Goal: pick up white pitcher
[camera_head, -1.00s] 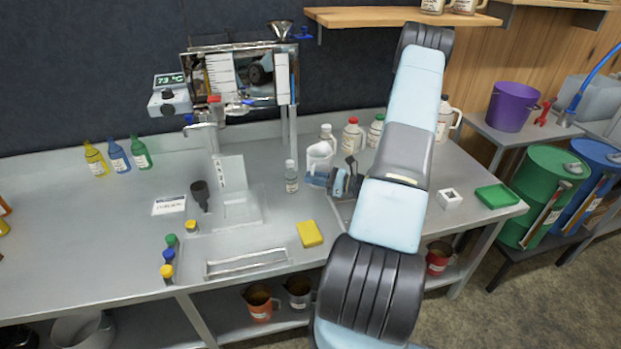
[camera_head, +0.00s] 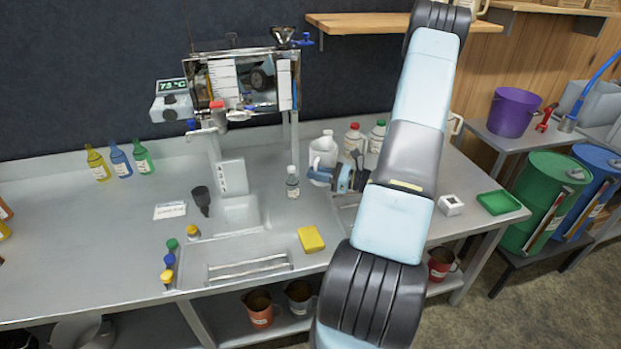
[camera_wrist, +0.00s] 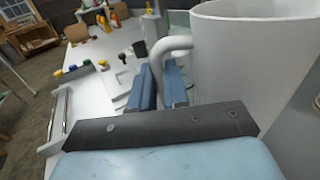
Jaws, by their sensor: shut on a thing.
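The white pitcher (camera_head: 321,149) is upright above the back middle of the metal bench, right of a small clear bottle. It fills the right side of the wrist view (camera_wrist: 245,65), with its wide open rim at the top. My gripper (camera_head: 338,178) is shut on the pitcher's handle (camera_wrist: 168,44). The blue fingers (camera_wrist: 162,86) stand on both sides of the handle's lower part in the wrist view. The pitcher's base is partly hidden by the gripper, so its gap to the bench is hard to judge.
The clear bottle (camera_head: 292,182) stands close on the left. Red-capped (camera_head: 355,143) and green-capped (camera_head: 376,140) jugs stand behind. A yellow sponge (camera_head: 311,239) lies in front, and a wooden shelf (camera_head: 345,22) hangs above. The bench's left middle is mostly clear.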

